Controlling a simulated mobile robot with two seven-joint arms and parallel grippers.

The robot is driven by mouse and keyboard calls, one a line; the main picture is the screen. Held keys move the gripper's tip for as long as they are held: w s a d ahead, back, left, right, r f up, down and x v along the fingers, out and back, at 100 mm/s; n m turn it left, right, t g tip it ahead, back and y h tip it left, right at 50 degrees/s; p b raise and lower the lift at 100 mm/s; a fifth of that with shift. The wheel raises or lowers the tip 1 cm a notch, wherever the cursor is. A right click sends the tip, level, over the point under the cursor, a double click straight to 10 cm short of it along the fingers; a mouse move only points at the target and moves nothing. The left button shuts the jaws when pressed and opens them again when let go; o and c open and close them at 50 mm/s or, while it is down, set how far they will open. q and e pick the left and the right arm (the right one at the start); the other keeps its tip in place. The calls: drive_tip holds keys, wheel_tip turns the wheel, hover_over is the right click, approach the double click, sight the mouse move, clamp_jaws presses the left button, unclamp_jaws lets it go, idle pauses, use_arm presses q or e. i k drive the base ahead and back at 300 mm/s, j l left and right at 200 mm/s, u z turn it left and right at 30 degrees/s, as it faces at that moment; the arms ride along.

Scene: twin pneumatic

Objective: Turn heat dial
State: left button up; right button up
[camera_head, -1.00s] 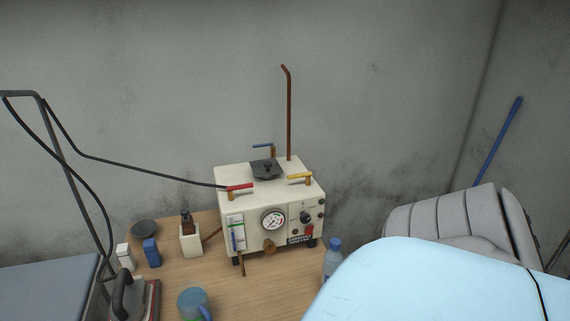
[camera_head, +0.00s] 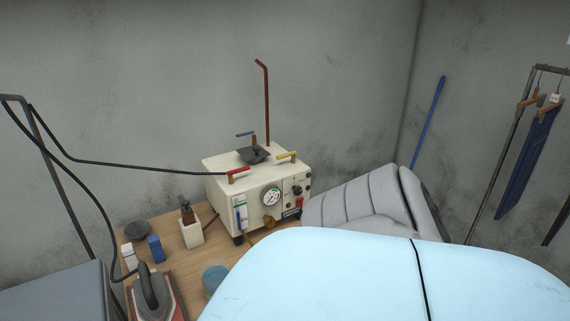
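A cream steam generator box (camera_head: 256,190) stands on a wooden table against the back wall. Its front carries a round white gauge (camera_head: 271,197), and to the right of that a small dark dial (camera_head: 297,190) with a red switch (camera_head: 299,203) below it. I cannot read the dial's setting. Red, yellow and blue lever handles and a dark cap sit on top. Neither of my grippers is in view.
A light blue padded surface (camera_head: 370,282) fills the lower front, with a grey cushioned form (camera_head: 365,205) behind it. An iron (camera_head: 152,292), a blue cup (camera_head: 214,279) and small containers stand on the table (camera_head: 190,262). Hanging trousers (camera_head: 526,165) are at the right.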

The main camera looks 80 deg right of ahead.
sight(297, 190)
drive_tip(key=j+z, duration=0.15)
drive_tip(key=z, duration=0.25)
drive_tip(key=i+j+z, duration=0.1)
drive_tip(key=z, duration=0.25)
drive_tip(key=j+z, duration=0.25)
drive_tip(key=z, duration=0.15)
